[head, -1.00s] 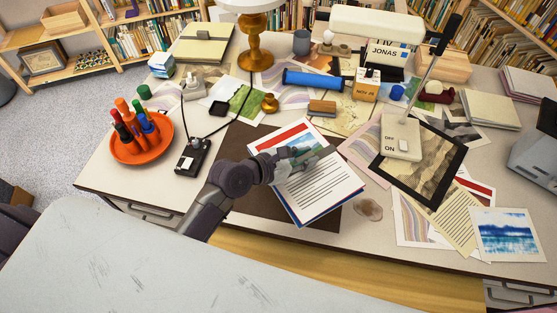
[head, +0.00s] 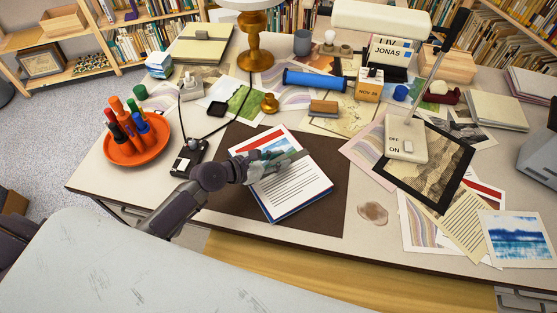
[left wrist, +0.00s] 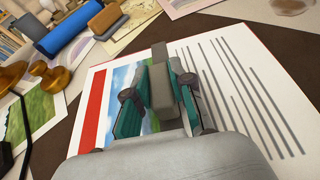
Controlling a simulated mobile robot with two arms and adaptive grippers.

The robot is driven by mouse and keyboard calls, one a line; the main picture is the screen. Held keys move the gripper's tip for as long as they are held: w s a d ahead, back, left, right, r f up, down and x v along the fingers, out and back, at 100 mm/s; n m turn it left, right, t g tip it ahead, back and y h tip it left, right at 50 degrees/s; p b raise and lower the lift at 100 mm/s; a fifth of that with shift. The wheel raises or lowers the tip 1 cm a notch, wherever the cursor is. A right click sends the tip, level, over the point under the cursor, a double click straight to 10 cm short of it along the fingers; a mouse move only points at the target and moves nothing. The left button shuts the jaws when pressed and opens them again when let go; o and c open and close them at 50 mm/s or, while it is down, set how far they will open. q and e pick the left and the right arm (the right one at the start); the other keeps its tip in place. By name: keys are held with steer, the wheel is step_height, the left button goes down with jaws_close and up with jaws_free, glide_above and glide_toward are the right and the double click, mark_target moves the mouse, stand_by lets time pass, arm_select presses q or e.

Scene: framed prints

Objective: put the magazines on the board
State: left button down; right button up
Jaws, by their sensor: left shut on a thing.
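A white magazine (head: 285,194) with a red band, a landscape picture and lines of text is over the dark brown board (head: 318,218) on the desk. A blue edge shows along its lower right side; I cannot tell whether that is a second magazine beneath. My left gripper (head: 284,161) reaches in from the left and is shut on the magazine, covering part of its picture. In the left wrist view the magazine (left wrist: 240,95) lies under the fingers (left wrist: 155,90), with the brown board (left wrist: 285,42) beyond its edge. I cannot tell whether the magazine touches the board. My right gripper is out of view.
An orange dish of markers (head: 137,151) and a black device (head: 188,158) with a cord are left of the board. A framed print (head: 428,178), a switch box (head: 406,140) and loose prints crowd the right. A blue roll (head: 314,80) lies behind.

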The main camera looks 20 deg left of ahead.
arm_select(q)
steer(key=shift+r, duration=0.2)
steer(key=shift+f, duration=0.15)
steer(key=c, duration=1.4)
jaws_free()
steer(key=shift+f, duration=0.1)
steer(key=o, duration=0.4)
